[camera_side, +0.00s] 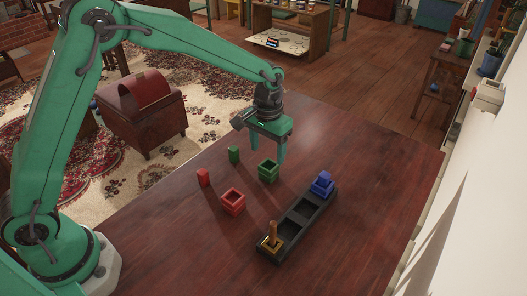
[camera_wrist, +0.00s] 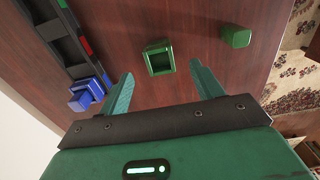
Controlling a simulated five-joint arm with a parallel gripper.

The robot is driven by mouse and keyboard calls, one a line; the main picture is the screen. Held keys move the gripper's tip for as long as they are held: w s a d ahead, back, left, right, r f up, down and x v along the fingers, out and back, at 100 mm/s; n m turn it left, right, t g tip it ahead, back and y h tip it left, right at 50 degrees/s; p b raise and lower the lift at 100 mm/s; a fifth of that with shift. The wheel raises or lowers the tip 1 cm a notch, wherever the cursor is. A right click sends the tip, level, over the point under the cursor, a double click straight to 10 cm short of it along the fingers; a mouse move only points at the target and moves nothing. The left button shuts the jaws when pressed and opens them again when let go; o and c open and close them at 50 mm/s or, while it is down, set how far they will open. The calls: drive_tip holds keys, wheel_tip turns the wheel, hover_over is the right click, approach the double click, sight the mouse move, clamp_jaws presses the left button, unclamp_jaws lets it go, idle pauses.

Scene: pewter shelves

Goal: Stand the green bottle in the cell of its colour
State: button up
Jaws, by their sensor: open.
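The green bottle (camera_side: 234,155), a small upright block-like piece, stands on the table; it is at upper right in the wrist view (camera_wrist: 235,36). A separate green open-topped square holder (camera_side: 268,170) stands beside it, looking empty; it is at upper middle in the wrist view (camera_wrist: 158,57). A dark rack (camera_side: 297,226) has a row of cells, with empty middle ones. Red and green marks show on its edge in the wrist view. My gripper (camera_side: 262,143) is open and empty above the table; in the wrist view its fingertips (camera_wrist: 160,78) are apart, with the green holder beyond them.
A red bottle (camera_side: 203,177) and red open holder (camera_side: 232,202) stand to the left on the table. The table's right side is clear.

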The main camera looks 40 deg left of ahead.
sight(268, 159)
drive_tip(key=shift+f, duration=2.65)
drive_tip(key=shift+r, duration=0.1)
drive_tip(key=c, duration=1.2)
drive_tip(key=shift+o, duration=0.2)
drive_tip(key=shift+r, duration=0.7)
drive_tip(key=r, duration=0.3)
drive_tip(key=shift+s+d+r, duration=0.1)
drive_tip(key=shift+s+d, duration=0.15)
drive_tip(key=shift+d, duration=0.1)
drive_tip(key=s+d+r, duration=0.6)
drive_tip(key=s+d, duration=0.1)
drive_tip(key=s, duration=0.1)
drive_tip(key=shift+d+r, duration=0.2)
drive_tip(key=shift+d, duration=0.05)
